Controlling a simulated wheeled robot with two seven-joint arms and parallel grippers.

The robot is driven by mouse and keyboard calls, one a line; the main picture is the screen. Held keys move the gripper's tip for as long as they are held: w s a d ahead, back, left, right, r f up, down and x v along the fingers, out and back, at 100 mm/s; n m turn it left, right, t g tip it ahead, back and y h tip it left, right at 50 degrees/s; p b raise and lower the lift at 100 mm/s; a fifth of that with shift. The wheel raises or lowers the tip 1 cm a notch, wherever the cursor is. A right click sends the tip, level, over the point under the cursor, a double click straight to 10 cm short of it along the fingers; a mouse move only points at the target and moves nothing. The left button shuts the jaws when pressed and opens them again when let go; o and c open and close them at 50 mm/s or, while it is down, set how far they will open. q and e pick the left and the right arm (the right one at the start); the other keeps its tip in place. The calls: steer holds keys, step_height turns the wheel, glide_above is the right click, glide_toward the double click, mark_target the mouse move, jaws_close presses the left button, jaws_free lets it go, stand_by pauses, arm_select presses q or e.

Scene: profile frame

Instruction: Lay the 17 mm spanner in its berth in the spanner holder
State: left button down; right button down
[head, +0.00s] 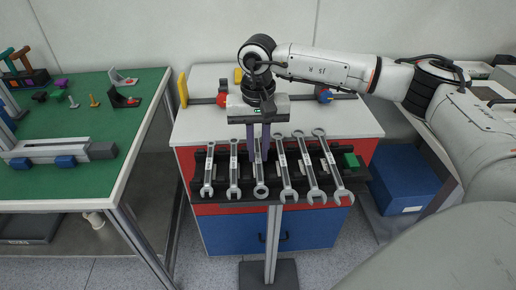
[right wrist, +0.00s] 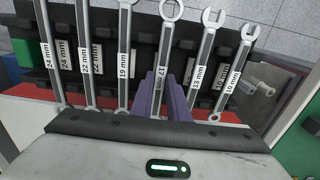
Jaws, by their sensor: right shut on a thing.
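The 17 mm spanner (head: 260,190) is third from the left in the row in the head view. Its label shows between purple fingers in the right wrist view (right wrist: 163,45). My right gripper (head: 258,150) is shut on its shaft from above; it also shows in the right wrist view (right wrist: 163,100). The ring end points to the front, while the neighbouring spanners have open jaws there. The black spanner holder (head: 220,160) lies under the row. The 17 mm berth is hidden, and I cannot tell whether the spanner touches its bed. My left gripper is not in view.
The 13 mm (right wrist: 206,60) and 19 mm (right wrist: 124,55) spanners lie close on either side. Several others fill the row. A green block (head: 351,161) is at the holder's right end. A green-topped bench (head: 75,120) stands left, a blue box (head: 403,180) right.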

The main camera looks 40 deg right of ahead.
mark_target(258, 157)
steer(key=c, duration=1.6)
jaws_free()
